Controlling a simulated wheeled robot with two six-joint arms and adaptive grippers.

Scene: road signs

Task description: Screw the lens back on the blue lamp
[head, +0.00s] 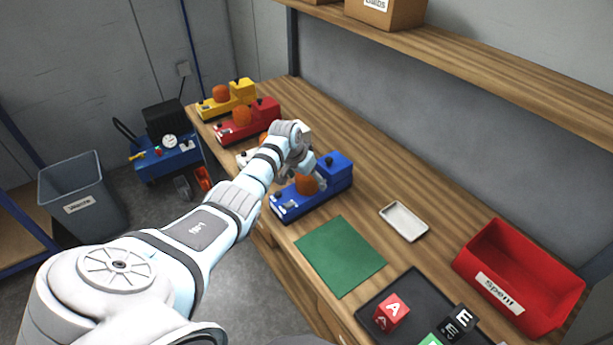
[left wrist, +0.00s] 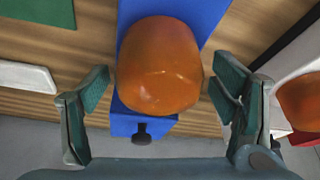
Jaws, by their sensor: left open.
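The blue lamp (head: 338,176) stands on the wooden bench, with an orange lens (head: 307,184) on its top. In the left wrist view the blue body (left wrist: 205,14) runs under the lens (left wrist: 160,68). Whether the lens is seated or loose on its thread I cannot tell. My left gripper (head: 304,166) is right over the blue lamp. In the left wrist view its open fingers (left wrist: 160,80) stand on either side of the lens, with a gap at each side. My right gripper is not in view.
White, red (head: 248,120) and yellow (head: 228,98) lamps with orange lenses stand beyond the blue one. Nearer are a green mat (head: 340,255), a white dish (head: 404,221), a dark tray (head: 372,302) with lettered cubes and a red bin (head: 517,278). A shelf (head: 470,60) overhangs the back.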

